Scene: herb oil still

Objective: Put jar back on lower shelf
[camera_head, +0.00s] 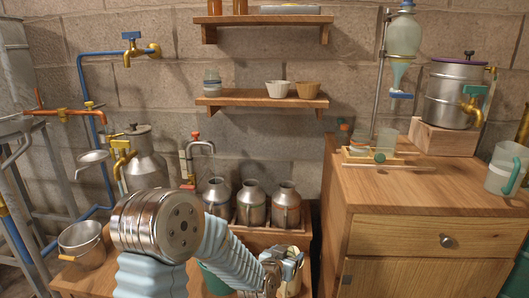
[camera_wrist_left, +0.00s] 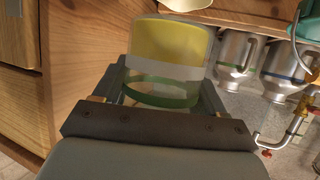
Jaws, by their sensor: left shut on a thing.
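My left gripper (camera_head: 290,265) is low at the front centre in the head view, left of the wooden cabinet. In the left wrist view it (camera_wrist_left: 160,100) is shut on a glass jar (camera_wrist_left: 170,50) with yellow contents, a pale band and a green stripe. The jar is mostly hidden by the gripper in the head view. The lower wall shelf (camera_head: 240,98) holds a small jar (camera_head: 211,78) at its left end and two bowls, one white (camera_head: 278,88) and one tan (camera_head: 308,89). My right gripper is not in view.
The upper shelf (camera_head: 262,19) hangs above the lower one. Several metal cans (camera_head: 252,203) stand in a wooden rack behind my left arm. The cabinet (camera_head: 430,235) at right carries a metal pot (camera_head: 452,95) and a wooden rack of jars. Shelf space shows between jar and bowls.

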